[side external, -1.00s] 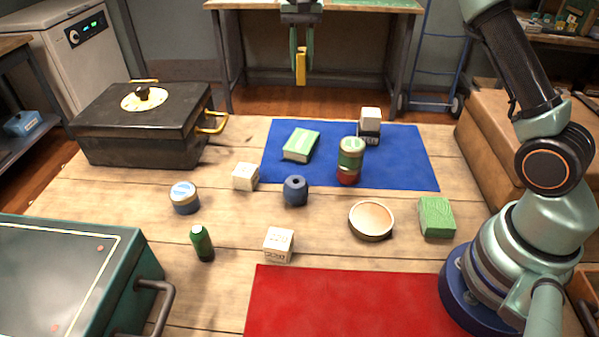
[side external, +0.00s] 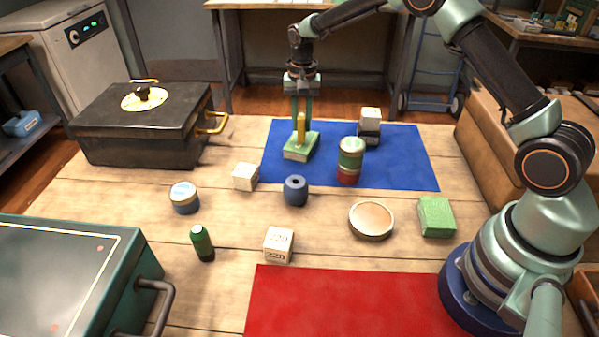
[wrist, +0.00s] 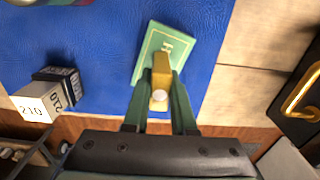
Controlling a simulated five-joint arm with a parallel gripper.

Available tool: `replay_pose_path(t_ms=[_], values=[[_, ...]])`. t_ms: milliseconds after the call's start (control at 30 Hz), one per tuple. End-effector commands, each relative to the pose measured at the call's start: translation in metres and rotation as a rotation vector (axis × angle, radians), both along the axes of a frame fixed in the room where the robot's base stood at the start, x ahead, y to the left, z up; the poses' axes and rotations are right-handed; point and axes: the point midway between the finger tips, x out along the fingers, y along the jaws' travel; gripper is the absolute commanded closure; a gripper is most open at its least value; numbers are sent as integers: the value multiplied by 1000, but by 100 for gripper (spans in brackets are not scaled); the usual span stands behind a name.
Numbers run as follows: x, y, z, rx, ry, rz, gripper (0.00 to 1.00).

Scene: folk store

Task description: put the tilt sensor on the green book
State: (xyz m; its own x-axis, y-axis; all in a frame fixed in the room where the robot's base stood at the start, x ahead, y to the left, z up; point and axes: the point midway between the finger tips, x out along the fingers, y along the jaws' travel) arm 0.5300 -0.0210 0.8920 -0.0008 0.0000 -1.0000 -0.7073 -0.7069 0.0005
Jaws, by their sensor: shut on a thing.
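The tilt sensor (side external: 301,128) is a small upright yellow block. It also shows in the wrist view (wrist: 161,72), with a pale round spot on its near end. My gripper (side external: 301,122) points down and is shut on it, with a green finger on each side. The green book (side external: 298,152) lies flat on the blue mat, directly below the sensor. In the wrist view the book (wrist: 182,48) shows beyond and beside the sensor. The sensor's lower end appears at the book's top; I cannot tell whether it touches.
On the blue mat (side external: 405,165), a green-and-red can (side external: 350,160) stands right of the book, with stacked white and dark blocks (side external: 370,122) behind it. A dark blue spool (side external: 295,190) and a white block (side external: 246,177) are in front. A black case (side external: 140,130) stands left.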

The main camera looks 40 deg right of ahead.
Motion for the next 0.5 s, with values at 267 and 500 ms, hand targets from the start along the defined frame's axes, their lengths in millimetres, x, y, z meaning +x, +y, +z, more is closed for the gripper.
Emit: replay_pose_path(t_ms=[267,500], values=[[0,0,-4,0,-1,0,100],[0,0,-6,0,-1,0,46]])
